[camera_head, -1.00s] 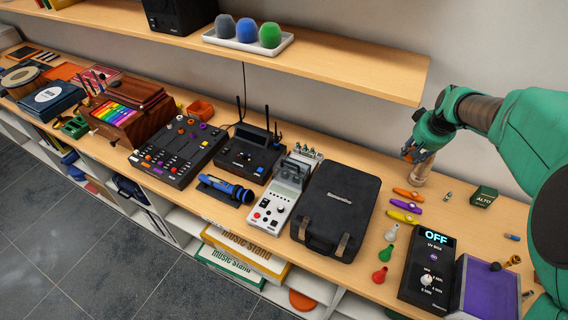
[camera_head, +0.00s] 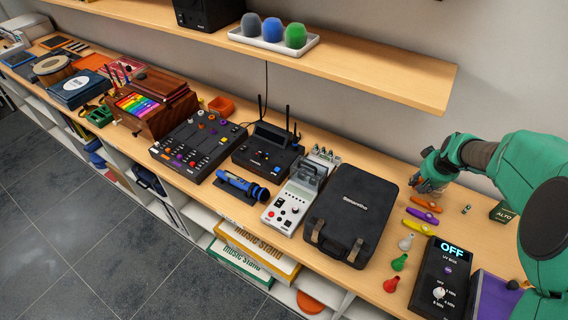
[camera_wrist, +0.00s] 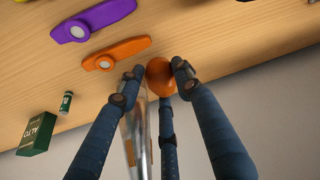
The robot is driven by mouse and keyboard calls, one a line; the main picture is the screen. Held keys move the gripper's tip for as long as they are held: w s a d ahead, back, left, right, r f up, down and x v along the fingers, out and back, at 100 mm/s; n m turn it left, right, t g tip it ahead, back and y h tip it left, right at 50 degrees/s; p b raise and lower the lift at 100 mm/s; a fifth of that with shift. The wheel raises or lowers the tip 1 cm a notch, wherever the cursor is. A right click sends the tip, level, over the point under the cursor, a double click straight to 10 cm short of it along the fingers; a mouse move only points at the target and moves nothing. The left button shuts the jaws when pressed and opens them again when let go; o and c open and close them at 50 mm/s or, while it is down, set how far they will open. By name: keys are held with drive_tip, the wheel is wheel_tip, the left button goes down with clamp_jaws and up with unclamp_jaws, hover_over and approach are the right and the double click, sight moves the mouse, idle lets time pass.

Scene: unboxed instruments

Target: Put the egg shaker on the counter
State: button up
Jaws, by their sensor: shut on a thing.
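The orange egg shaker (camera_wrist: 159,72) sits between the fingertips of my gripper (camera_wrist: 158,82) in the wrist view. My gripper is shut on it, low over the wooden counter (camera_wrist: 215,40). I cannot tell whether the egg touches the wood. In the head view my gripper (camera_head: 428,187) is at the back of the counter (camera_head: 468,237), right of the black case, and hides most of the egg. A clear, shiny cylinder (camera_wrist: 134,135) stands beside the egg, partly behind a finger.
An orange kazoo (camera_wrist: 116,53) and a purple kazoo (camera_wrist: 92,20) lie close to my gripper. A green ALTO box (camera_wrist: 38,134) and a small green tube (camera_wrist: 66,102) lie nearby. The black case (camera_head: 350,205) is to the left. The wall is close behind.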

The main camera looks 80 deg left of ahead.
drive_tip(key=shift+a, duration=0.1)
drive_tip(key=s+a+b, duration=0.2)
drive_tip(key=s+a, duration=1)
drive_tip(key=shift+s+a, duration=0.3)
drive_tip(key=shift+s, duration=0.05)
drive_tip(key=shift+f+b, duration=0.5)
drive_tip(key=shift+f, duration=1.25)
drive_tip(key=shift+f, duration=0.1)
drive_tip(key=o, duration=1.1)
